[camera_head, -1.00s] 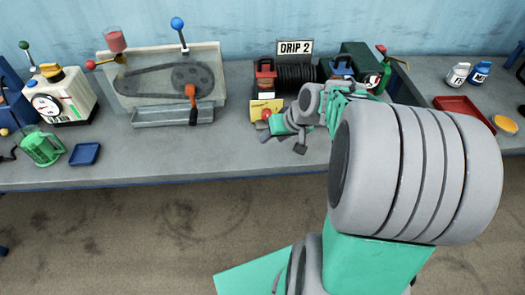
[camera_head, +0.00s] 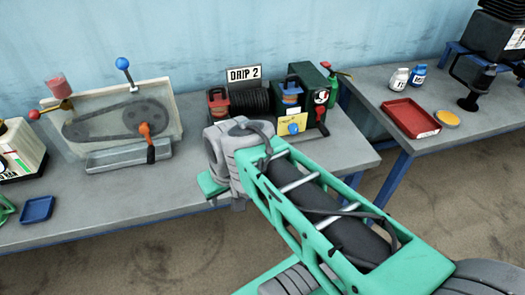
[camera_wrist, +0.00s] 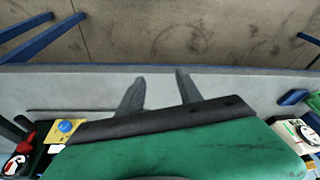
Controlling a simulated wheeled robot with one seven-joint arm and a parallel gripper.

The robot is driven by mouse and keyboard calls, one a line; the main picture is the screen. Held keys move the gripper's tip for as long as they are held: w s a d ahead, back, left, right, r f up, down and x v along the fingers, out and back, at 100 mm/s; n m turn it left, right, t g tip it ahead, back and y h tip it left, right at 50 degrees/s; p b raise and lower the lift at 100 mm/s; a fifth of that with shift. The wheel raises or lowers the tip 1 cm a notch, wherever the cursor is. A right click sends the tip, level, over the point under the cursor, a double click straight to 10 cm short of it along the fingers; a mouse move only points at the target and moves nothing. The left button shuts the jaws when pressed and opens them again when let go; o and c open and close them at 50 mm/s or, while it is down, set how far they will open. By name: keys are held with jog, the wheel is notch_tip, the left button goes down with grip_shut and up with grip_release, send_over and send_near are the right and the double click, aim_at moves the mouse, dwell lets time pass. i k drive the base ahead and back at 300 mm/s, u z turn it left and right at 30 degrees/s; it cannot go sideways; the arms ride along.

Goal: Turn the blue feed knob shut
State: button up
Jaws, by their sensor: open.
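The blue feed knob (camera_head: 294,128) is a small round knob on a yellow plate (camera_head: 284,122) at the front of the DRIP 2 unit. The knob also shows at the lower left of the wrist view (camera_wrist: 66,126), apart from the fingers. Its exact turn angle is too small to read. My gripper (camera_wrist: 157,90) is open and empty, with its two grey fingers spread over the bare grey bench near its front edge. In the head view my arm hides the fingers and the front left of the unit.
The DRIP 2 sign (camera_head: 244,75) stands behind a black coil (camera_head: 251,101). A red-capped oiler (camera_head: 218,101) and a dark green box (camera_head: 318,88) flank it. A belt-drive stand (camera_head: 110,125) is left. A red tray (camera_head: 410,117) sits on the right bench, past a gap.

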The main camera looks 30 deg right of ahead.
aim_at(293, 129)
jog(key=z, duration=1.2)
jog(key=k, duration=0.35)
jog(key=u, duration=1.2)
